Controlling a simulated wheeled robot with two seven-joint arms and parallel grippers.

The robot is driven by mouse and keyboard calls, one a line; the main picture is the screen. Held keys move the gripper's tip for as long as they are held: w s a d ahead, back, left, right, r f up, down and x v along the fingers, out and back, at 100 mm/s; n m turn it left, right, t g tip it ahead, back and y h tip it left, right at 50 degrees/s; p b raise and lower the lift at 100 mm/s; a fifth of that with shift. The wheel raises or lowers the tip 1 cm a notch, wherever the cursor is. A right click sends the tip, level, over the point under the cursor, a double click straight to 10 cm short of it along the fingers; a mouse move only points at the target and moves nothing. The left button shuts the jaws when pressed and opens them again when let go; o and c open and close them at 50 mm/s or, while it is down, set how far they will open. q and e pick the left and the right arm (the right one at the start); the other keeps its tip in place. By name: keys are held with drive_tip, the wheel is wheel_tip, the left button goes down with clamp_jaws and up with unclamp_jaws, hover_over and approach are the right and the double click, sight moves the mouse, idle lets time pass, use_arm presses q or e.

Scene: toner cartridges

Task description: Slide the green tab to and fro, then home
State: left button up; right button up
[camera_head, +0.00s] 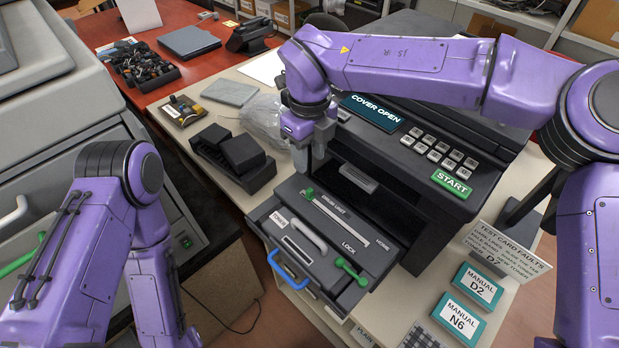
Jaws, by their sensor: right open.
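The small green tab (309,193) stands at the far left end of a long slot (338,220) on top of the pulled-out drum unit (300,240). The slot's other end, at the right, bears the word HOME. My right gripper (309,168) points down just above and behind the green tab, apart from it as far as I can see. It is open and holds nothing visible. A green lock lever (350,270) sits at the unit's front right by the word LOCK. My left arm comes in at the lower left, but its gripper is outside the view.
The black printer (425,200) shows COVER OPEN on its display (373,112). A blue handle (288,270) is on the unit's front. Black cartridge parts (233,158) lie to the left.

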sight(310, 190)
wheel_tip(310, 190, down, 11)
drive_tip(key=shift+f+p, duration=0.1)
drive_tip(key=shift+p, duration=0.9)
clamp_jaws()
